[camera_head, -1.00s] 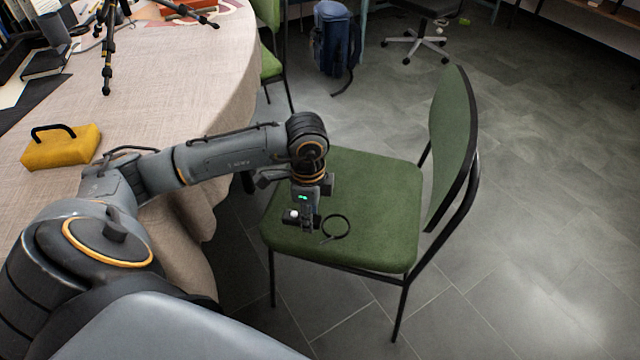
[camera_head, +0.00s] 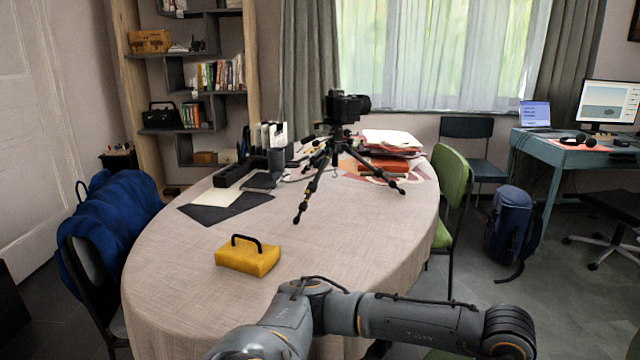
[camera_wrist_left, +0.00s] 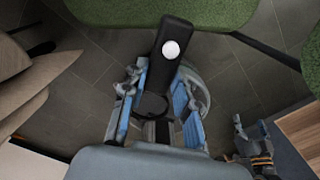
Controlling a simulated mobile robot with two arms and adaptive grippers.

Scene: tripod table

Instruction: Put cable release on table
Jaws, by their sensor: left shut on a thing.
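The cable release (camera_wrist_left: 168,72) is a black stick with a round white button, seen in the left wrist view. My left gripper (camera_wrist_left: 158,90) is shut on it, with blue-padded fingers on either side. A grey loop, apparently its cable, shows behind the right finger. In the head view my left arm crosses the bottom, and its gripper and the cable release are out of frame. The table (camera_head: 335,235) is oval with a beige cloth. What looks like my right gripper (camera_wrist_left: 242,128) shows at the lower right of the wrist view, its finger state unclear.
A yellow case (camera_head: 248,258) with a black handle lies on the near table. Bare cloth surrounds the case. A green chair seat (camera_wrist_left: 110,12) edges the wrist view; a green chair (camera_head: 452,190) stands right of the table.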

